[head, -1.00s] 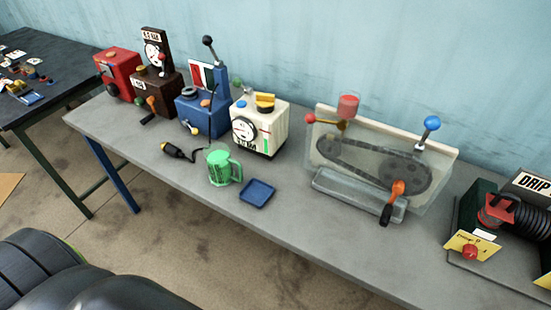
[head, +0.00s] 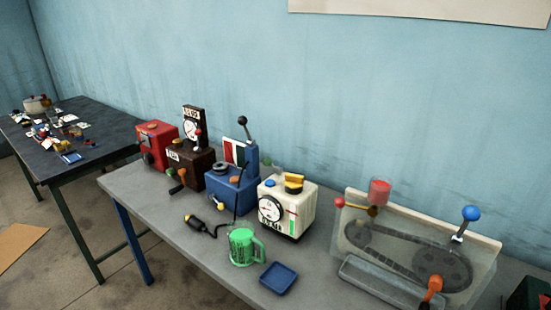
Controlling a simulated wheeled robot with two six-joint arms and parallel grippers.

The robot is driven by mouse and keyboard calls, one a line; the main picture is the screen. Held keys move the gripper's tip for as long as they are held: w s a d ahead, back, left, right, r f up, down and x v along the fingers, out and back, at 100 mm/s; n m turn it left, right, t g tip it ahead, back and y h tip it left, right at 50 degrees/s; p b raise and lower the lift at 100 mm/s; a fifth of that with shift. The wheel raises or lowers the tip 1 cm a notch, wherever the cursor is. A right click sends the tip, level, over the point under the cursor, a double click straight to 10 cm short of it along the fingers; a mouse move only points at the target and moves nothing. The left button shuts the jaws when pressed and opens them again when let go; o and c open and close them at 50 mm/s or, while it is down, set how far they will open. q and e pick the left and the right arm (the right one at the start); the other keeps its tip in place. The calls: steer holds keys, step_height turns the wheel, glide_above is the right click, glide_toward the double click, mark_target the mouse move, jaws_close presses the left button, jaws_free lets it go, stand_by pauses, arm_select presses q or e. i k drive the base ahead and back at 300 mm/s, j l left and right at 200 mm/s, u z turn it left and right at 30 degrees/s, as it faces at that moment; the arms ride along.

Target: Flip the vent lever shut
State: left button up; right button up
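Several levers stand on the machines on the grey table, and I cannot tell which is the vent lever. A black-knobbed lever (head: 245,128) rises from the blue box (head: 230,193). A blue-knobbed lever (head: 464,222) leans up from the clear-fronted belt machine (head: 415,255). A red-knobbed handle (head: 350,205) points left from that machine's top, below a red cup (head: 380,191). The cream gauge box (head: 287,208) has a yellow top piece (head: 293,183). Neither gripper shows in the head view.
A green mug (head: 241,248), a blue tray (head: 279,278) and a black-and-yellow corded piece (head: 196,224) lie in front of the boxes. A red box (head: 156,145) stands at the row's left end. A dark table (head: 100,160) with small items stands farther left.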

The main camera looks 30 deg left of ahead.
mark_target(267, 161)
steer(key=i+j, duration=0.1)
steer(key=j, duration=0.25)
steer(key=i+j, duration=0.1)
steer(key=j, duration=0.3)
steer(key=i+j+u, duration=0.1)
steer(key=j, duration=0.25)
steer(key=i+j, duration=0.15)
steer(key=j, duration=0.25)
